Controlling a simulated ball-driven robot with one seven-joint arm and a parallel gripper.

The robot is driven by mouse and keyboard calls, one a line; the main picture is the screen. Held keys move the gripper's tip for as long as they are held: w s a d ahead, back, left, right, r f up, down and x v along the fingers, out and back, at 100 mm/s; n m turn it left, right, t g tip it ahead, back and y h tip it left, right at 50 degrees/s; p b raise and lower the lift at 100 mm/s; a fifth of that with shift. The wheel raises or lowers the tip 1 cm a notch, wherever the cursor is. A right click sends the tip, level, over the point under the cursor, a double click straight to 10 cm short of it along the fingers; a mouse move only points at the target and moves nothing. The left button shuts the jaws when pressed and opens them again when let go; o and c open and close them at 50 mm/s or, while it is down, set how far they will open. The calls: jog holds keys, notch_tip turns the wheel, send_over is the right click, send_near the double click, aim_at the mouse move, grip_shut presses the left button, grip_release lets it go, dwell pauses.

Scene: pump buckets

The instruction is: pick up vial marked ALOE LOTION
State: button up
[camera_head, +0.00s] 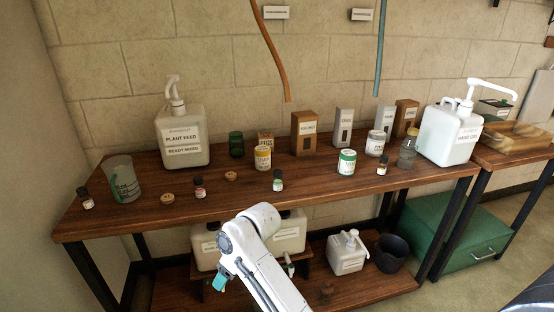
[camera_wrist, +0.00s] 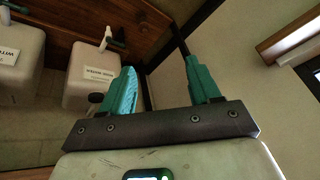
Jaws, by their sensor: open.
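Several small vials with dark caps stand upright on the wooden bench top (camera_head: 330,192) in the head view: one at the left end (camera_head: 87,202), a red-labelled one (camera_head: 199,190), a green-labelled one (camera_head: 278,183) and one at the right (camera_head: 382,168). Their print is too small to read, so I cannot tell which is ALOE LOTION. My gripper (camera_head: 220,283) appears in front of the bench, apart from the vials. In the wrist view, my gripper (camera_wrist: 160,70) has its teal fingers spread, with nothing between them. No bench-top vial can be made out there.
A plant feed pump jug (camera_head: 183,135), clear beaker (camera_head: 123,180), amber jar (camera_head: 263,157), green-labelled jar (camera_head: 346,162) and white pump jug (camera_head: 450,133) crowd the bench top.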

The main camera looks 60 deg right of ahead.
jog(key=w+d+r+p, duration=0.2)
jog(key=d+r+p, duration=0.3)
jog(key=d+r, duration=0.45)
jog(key=h+p, duration=0.2)
jog(key=p, duration=0.2)
send_near(278, 171)
notch_tip(278, 171, down, 2)
jog(key=shift+m, duration=0.3)
jog(key=x, duration=0.5)
jog(key=shift+w+a+r, duration=0.1)
jog(key=shift+w, duration=0.15)
jog(key=shift+x, duration=2.95)
jog(key=c, duration=1)
